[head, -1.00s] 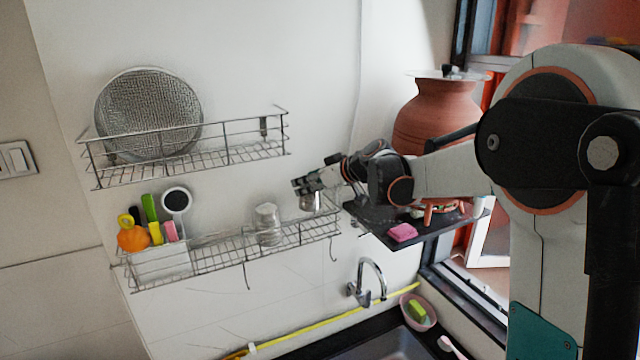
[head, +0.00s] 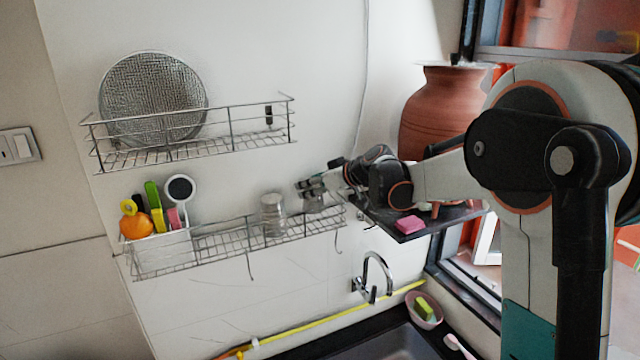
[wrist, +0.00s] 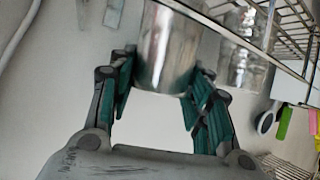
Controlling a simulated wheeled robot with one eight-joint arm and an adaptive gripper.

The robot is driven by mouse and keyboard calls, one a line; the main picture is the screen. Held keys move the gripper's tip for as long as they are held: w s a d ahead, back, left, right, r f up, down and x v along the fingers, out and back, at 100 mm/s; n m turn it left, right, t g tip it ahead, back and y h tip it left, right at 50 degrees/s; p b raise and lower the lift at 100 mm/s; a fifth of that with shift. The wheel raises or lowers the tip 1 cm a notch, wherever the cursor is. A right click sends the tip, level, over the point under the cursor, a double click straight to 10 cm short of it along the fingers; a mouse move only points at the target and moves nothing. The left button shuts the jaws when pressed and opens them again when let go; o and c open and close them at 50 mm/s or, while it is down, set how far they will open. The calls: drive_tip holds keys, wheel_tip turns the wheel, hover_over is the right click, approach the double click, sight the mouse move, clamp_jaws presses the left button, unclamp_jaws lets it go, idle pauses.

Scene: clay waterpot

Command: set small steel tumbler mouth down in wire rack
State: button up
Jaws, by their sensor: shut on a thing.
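My gripper (head: 314,188) is shut on a small shiny steel tumbler (head: 317,204), at the right end of the lower wire rack (head: 222,243). In the wrist view, the tumbler (wrist: 167,52) stands between the two green-padded fingers (wrist: 160,88), its near end rounded. The rack's wires (wrist: 282,68) run close by on the right. I cannot tell whether the tumbler touches the rack floor, or which way its mouth faces.
A clear, glassy-looking container (head: 272,216) stands in the lower rack left of my gripper. Further left is a white caddy (head: 162,250) with utensils. An upper rack (head: 230,135) holds a round sieve. A clay pot (head: 437,112) and a pink sponge (head: 409,225) stand right.

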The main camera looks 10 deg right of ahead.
drive_tip(key=shift+f+b, duration=1.1)
drive_tip(key=shift+f, duration=0.55)
drive_tip(key=o, duration=1.2)
drive_tip(key=shift+c, duration=0.2)
drive_tip(key=v, duration=1.2)
drive_tip(key=shift+d+f, duration=0.1)
